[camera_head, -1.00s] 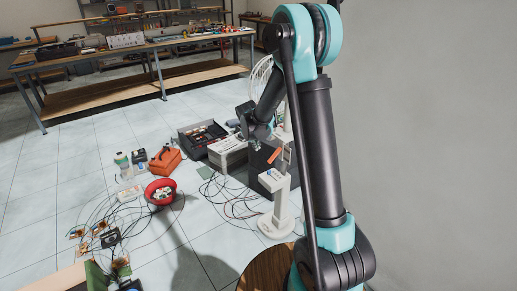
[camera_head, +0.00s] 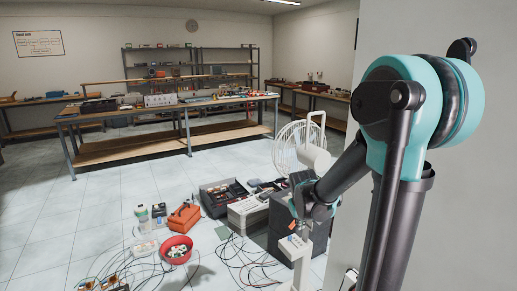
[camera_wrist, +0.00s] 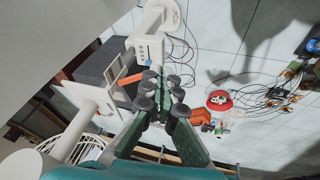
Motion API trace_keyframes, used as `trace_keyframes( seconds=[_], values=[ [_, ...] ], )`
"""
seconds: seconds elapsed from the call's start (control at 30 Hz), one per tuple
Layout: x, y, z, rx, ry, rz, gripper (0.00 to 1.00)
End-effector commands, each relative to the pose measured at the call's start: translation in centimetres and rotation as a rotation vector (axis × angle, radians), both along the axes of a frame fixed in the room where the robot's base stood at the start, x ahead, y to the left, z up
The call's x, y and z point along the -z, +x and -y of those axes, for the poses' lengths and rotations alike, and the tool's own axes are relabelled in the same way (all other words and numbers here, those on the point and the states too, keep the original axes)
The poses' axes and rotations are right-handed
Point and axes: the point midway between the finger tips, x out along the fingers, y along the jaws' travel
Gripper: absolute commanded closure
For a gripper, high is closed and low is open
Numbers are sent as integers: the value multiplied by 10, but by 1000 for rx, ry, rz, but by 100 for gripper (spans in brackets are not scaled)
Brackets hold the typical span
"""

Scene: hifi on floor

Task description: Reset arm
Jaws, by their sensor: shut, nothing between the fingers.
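My gripper (camera_wrist: 160,93) shows in the wrist view with its dark, padded fingers close together and nothing between them. In the head view my arm bends down from the right side of the picture. The gripper end hangs near a white stand and a dark box, and its fingertips are small and hard to make out there. I cannot tell whether the gripper touches either of these.
A white stand (camera_wrist: 150,48), a dark box (camera_head: 312,228) and a white fan (camera_head: 289,148) are close to my arm. A red bowl (camera_head: 176,258), an orange toolbox (camera_head: 184,217) and cables lie on the floor. A workbench (camera_head: 100,155) stands behind.

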Motion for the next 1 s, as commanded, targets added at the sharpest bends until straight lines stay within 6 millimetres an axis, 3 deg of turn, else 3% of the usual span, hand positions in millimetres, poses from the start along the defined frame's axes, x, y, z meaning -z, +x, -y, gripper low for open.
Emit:
trace_keyframes(
  seconds=[0.03, 0.3, 0.5, 0.7, 1.0],
  values=[
    [-2, -21, 7, 26, 19, -1, 100],
    [4, -118, 27, 159, 121, -4, 100],
    [18, -173, 31, 237, 182, -5, 100],
    [26, -195, 32, 270, 208, -5, 100],
    [26, -196, 32, 272, 211, -6, 100]
  ],
)
